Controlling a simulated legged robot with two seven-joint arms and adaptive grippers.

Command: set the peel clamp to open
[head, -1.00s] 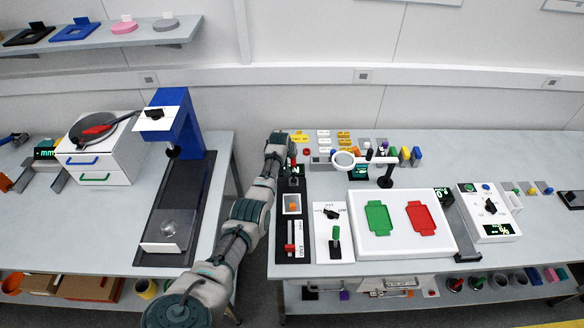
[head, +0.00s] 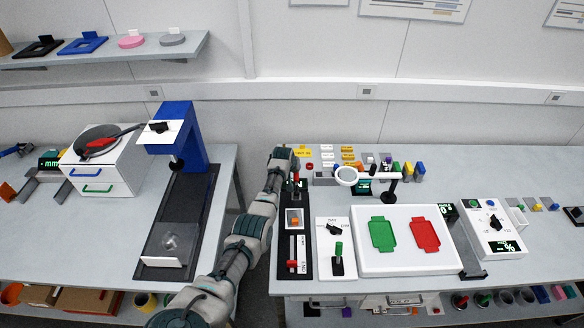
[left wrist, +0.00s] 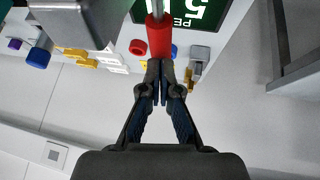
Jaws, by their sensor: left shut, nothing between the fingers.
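The peel fixture (head: 308,265) is a long black base at the left end of the right bench, with a red slide knob (head: 292,264) on its scale plate. In the left wrist view a red lever handle (left wrist: 158,36) on a thin rod stands beside a dark display (left wrist: 196,12) reading "PE" and a 5. I take it for the clamp lever; its setting cannot be told. My left gripper (left wrist: 160,64) is shut and empty, its tips right at the handle's end; contact is unclear. In the head view my left gripper (head: 295,180) is small, over the fixture's far end. My right gripper is out of view.
A white panel (head: 335,273) with a black knob and green lever stands right of the fixture. Beyond it is a white tray (head: 408,262) with green and red plates. A magnifier (head: 347,176) stands behind. A gap separates the left bench (head: 226,190).

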